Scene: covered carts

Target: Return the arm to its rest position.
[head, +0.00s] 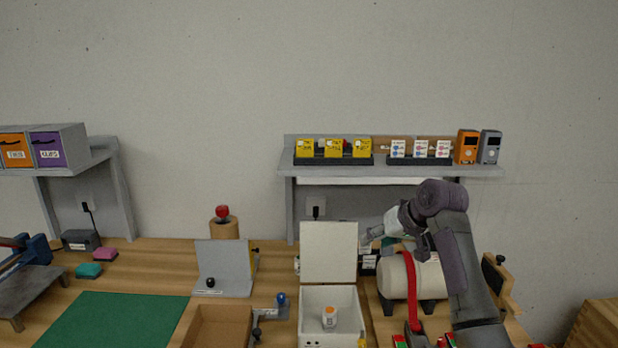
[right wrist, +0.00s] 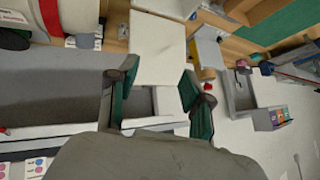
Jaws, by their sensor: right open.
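My right arm comes up from the lower right in the head view. Its gripper (head: 371,239) is in the air just right of the raised lid (head: 328,253) of a white box (head: 310,341). In the right wrist view the gripper (right wrist: 158,92) has its two green-padded fingers apart, with nothing between them; the white lid shows beyond (right wrist: 157,50). My left gripper is not in view.
A cream cylinder with a red strap (head: 398,275) lies on a stand below my right arm. A grey shelf (head: 390,171) with yellow and white packets is behind it. A wooden tray (head: 217,327) and a green mat (head: 110,320) are to the left. The air above the mat is free.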

